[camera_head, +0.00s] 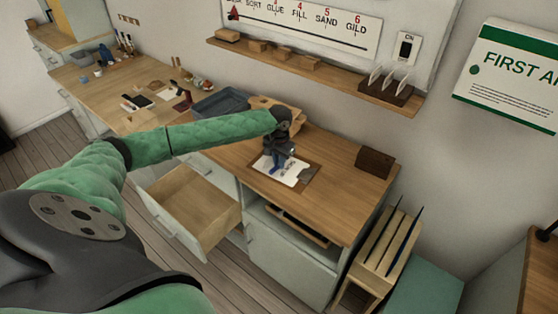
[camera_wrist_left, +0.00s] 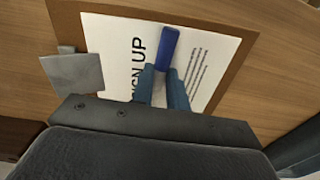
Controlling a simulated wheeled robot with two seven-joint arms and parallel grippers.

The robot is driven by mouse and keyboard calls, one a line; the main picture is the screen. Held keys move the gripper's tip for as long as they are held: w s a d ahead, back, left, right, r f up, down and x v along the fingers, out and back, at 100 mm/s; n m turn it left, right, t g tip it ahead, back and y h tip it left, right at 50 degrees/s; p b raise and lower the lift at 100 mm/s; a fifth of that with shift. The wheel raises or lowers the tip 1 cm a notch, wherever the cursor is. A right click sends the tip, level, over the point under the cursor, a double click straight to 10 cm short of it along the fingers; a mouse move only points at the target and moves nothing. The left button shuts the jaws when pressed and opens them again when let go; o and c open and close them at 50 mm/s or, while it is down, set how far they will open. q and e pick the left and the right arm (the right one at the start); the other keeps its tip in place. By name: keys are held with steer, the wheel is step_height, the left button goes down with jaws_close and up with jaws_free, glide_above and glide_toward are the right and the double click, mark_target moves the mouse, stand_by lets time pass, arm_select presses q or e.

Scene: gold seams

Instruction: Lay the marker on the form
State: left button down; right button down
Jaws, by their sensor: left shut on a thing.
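The form is a white sheet headed "SIGN UP" (camera_wrist_left: 105,32) on a brown clipboard with a grey metal clip (camera_wrist_left: 73,72). It lies on the wooden counter, and the form also shows in the head view (camera_head: 297,176). My left gripper (camera_wrist_left: 163,80) is over the form with its blue fingers shut on the blue marker (camera_wrist_left: 169,45). The marker's far end sticks out past the fingertips above the sheet; its other end is hidden by the gripper. I cannot tell whether the marker touches the paper. In the head view my left gripper (camera_head: 279,162) points down at the clipboard. My right gripper is not in view.
A brown block (camera_head: 375,162) stands at the counter's back right. A grey-blue tray (camera_head: 220,102) and a wooden box lie to the left. A drawer (camera_head: 192,207) stands open below the counter. The counter right of the clipboard is clear.

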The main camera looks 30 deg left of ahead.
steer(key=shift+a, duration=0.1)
arm_select(q)
steer(key=c, duration=1.3)
jaws_free()
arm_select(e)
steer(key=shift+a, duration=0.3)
arm_select(q)
steer(key=shift+r, duration=0.1)
steer(key=shift+r, duration=0.25)
step_height(320, 180, up, 6)
steer(key=shift+f+b, duration=0.25)
steer(key=shift+b, duration=1)
steer(key=shift+r, duration=0.8)
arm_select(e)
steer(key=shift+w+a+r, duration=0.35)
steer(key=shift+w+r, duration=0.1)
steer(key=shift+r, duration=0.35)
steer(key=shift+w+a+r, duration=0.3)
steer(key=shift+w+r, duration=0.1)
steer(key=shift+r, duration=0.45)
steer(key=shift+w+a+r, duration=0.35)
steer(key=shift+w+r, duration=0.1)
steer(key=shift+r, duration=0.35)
arm_select(q)
steer(key=shift+f, duration=0.1)
